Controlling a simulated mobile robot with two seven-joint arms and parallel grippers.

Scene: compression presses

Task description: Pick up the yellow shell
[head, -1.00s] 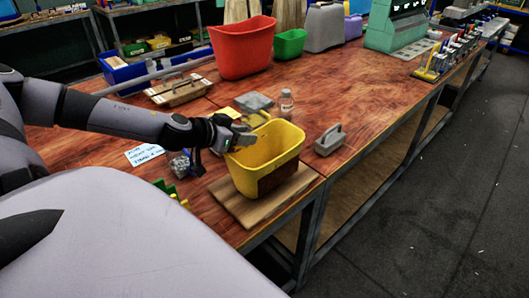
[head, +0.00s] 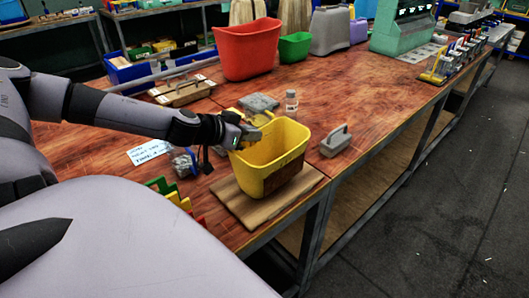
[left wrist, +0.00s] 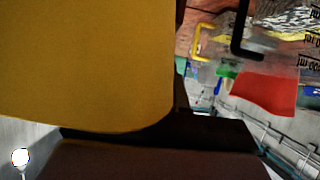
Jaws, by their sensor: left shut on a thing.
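The yellow shell (head: 289,150) is an open, bucket-like bin with a dark brown patch low on its front. It stands upright on a wooden board (head: 310,178) near the table's front edge. My left gripper (head: 254,134) reaches in from the left and is shut on the shell's left rim. The fingertips are partly hidden against the yellow wall. In the left wrist view, the shell's yellow wall (left wrist: 85,65) fills the upper left, very close. My right gripper is not in view.
A grey handled block (head: 335,143) stands right of the shell. A clear bottle (head: 291,103) and a grey flat piece (head: 259,103) are behind it. A red bin (head: 246,50) and a green bin (head: 294,47) stand farther back.

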